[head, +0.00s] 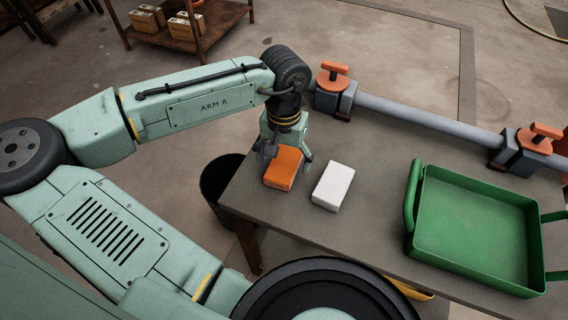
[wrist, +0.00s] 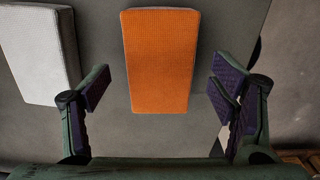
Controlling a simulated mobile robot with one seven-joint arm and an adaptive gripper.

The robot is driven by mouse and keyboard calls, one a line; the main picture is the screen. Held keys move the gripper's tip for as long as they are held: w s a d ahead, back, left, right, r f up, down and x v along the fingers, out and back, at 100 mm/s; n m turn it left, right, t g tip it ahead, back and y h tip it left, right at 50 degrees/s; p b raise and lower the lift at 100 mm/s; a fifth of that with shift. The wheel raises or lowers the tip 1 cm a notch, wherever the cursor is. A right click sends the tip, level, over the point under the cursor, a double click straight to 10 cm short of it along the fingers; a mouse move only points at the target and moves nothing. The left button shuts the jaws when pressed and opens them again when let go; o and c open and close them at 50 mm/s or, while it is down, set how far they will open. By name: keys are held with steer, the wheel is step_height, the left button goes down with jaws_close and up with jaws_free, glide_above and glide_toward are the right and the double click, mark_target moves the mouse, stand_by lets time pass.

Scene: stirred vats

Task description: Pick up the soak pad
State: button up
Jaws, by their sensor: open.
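An orange pad (head: 283,168) with a fine textured face lies on the grey table at its near left corner. It also shows in the wrist view (wrist: 160,60), between my fingers and beyond their tips. A white pad (head: 333,187) of similar shape lies just right of it, and at the left in the wrist view (wrist: 38,50). Nothing marks which of the two is the soak pad. My gripper (head: 287,156) is open above the orange pad, with one finger on each side of it and gaps visible in the wrist view. It holds nothing.
A green tray (head: 480,262) with handles stands on the right of the table. A grey pipe (head: 425,112) with orange-handled valves (head: 333,75) runs along the far edge. A dark bin (head: 215,185) stands on the floor by the left edge. Table between white pad and tray is clear.

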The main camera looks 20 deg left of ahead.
steer(key=shift+f, duration=0.95)
steer(key=shift+c, duration=0.2)
steer(key=c, duration=1.1)
